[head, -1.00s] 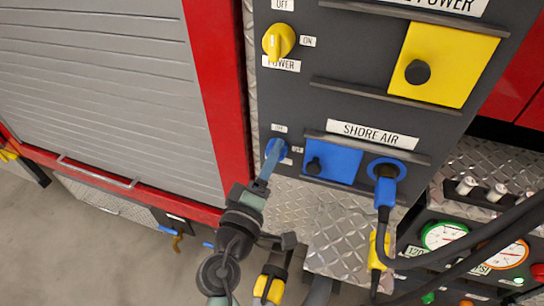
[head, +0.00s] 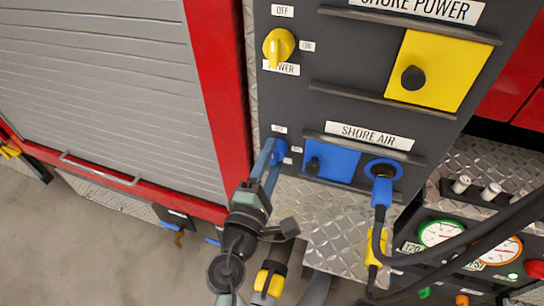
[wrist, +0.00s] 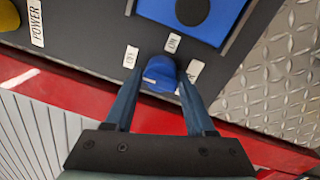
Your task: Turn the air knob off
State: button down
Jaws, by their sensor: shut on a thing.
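The blue air knob (head: 281,150) sits at the lower left of the dark panel, left of the SHORE AIR label (head: 369,135). My gripper (head: 272,150) reaches up to it from below, and its two blue-grey fingers show side by side. In the wrist view the air knob (wrist: 160,74) sits between the fingertips of my gripper (wrist: 161,80), which is shut on it. The OFF label (wrist: 131,57) and the ON label (wrist: 172,43) are visible around the knob. A third label is partly covered by the right finger.
A yellow power knob (head: 279,47) is above on the same panel. The blue cover (head: 333,160) and the socket with a blue plug (head: 382,186) are right of the air knob. Dark hoses and gauges (head: 441,233) stand at lower right. A grey shutter (head: 110,95) fills the left.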

jog(key=shift+f, duration=0.4)
jog(key=c, duration=0.6)
grip_release()
jog(key=shift+c, duration=0.2)
jog(key=shift+o, duration=1.5)
jog(key=shift+r, duration=0.2)
jog(key=shift+s, duration=0.15)
jog(key=b+v, duration=0.2)
jog(key=v, duration=1)
jog(key=shift+s+a, duration=0.2)
jog(key=shift+s, duration=0.15)
jog(key=shift+s, duration=0.1)
